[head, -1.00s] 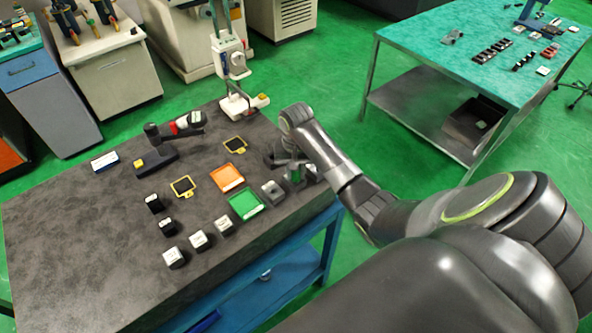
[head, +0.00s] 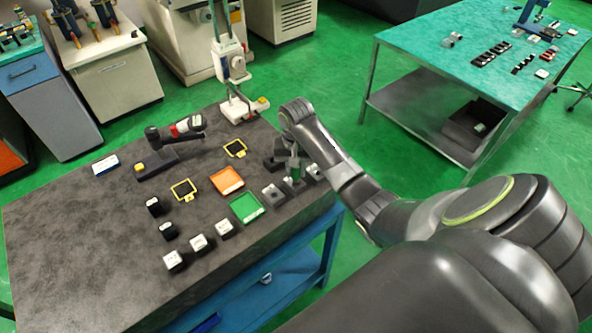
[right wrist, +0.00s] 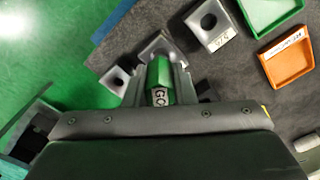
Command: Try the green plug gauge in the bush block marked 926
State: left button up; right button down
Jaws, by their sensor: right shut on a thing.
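My right gripper (right wrist: 160,88) is shut on the green plug gauge (right wrist: 160,72), which bears a "GO" label in the right wrist view. The gauge (head: 295,166) also shows in the head view, upright over the right end of the bench. A grey bush block (right wrist: 155,46) lies just beyond the gauge and is partly hidden by it. I cannot tell whether the gauge's tip is in its bore. A second holed block (right wrist: 209,22) has a white label too small to read surely. A third (right wrist: 116,79) is left of the fingers. My left gripper is out of view.
On the dark bench (head: 90,235), a green tray (head: 246,208) and an orange tray (head: 227,180) lie left of the blocks. Several white-topped blocks (head: 198,242) stand along the front. A white stand (head: 236,108) rises at the back.

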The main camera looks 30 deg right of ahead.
jog(key=shift+r, duration=1.25)
